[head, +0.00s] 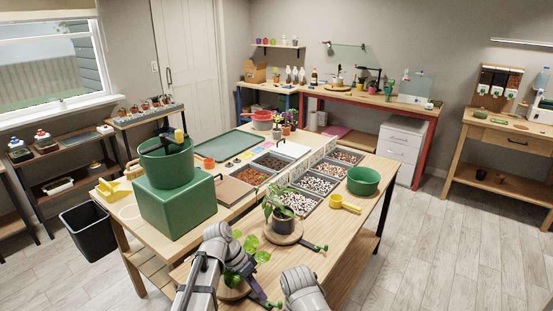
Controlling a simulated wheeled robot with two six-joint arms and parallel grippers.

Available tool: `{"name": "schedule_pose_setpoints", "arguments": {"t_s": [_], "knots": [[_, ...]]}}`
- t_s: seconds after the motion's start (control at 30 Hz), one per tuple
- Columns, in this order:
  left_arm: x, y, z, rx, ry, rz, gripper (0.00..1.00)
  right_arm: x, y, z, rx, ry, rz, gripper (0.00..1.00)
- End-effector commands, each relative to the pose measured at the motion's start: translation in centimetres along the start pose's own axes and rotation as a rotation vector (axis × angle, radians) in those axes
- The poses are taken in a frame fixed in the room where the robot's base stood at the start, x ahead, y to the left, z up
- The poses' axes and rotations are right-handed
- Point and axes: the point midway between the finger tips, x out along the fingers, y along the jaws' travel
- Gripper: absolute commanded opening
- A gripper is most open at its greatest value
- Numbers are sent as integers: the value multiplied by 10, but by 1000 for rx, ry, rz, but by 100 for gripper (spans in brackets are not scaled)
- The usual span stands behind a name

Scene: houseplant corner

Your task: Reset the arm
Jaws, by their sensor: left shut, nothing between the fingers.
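My left arm comes up from the bottom edge in the head view, and its grey wrist is bent over the table's near end. My left gripper (246,269) points down and away over a leafy plant (262,256); it is shut and holds nothing. The arm and gripper partly hide this plant and the round wooden stand (236,292) under it. I cannot tell whether the gripper touches the leaves. Only a grey rounded part of my right arm shows at the bottom edge; its gripper is not visible.
A potted plant (283,221) on a round wooden board stands just beyond. A green block (177,208) carrying a green pot (165,165) stands at the left. A yellow scoop (344,203) and green bowl (363,181) lie right, beside trays of pebbles (313,184).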

Motion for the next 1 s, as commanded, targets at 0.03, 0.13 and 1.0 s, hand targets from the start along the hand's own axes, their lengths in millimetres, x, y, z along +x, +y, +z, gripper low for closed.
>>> {"name": "schedule_pose_setpoints", "arguments": {"t_s": [0.03, 0.13, 1.0], "knots": [[7, 26, 15, -52, -63, -48, 0, -8, 1, 0, 0, 0, 0, 0], [17, 52, 41, -188, -166, -184, 0, -14, 1, 1, 0, 0, 0, 0], [14, 82, 86, -459, -240, -557, 0, -25, 2, 2, 0, 0, 0, 0]]}}
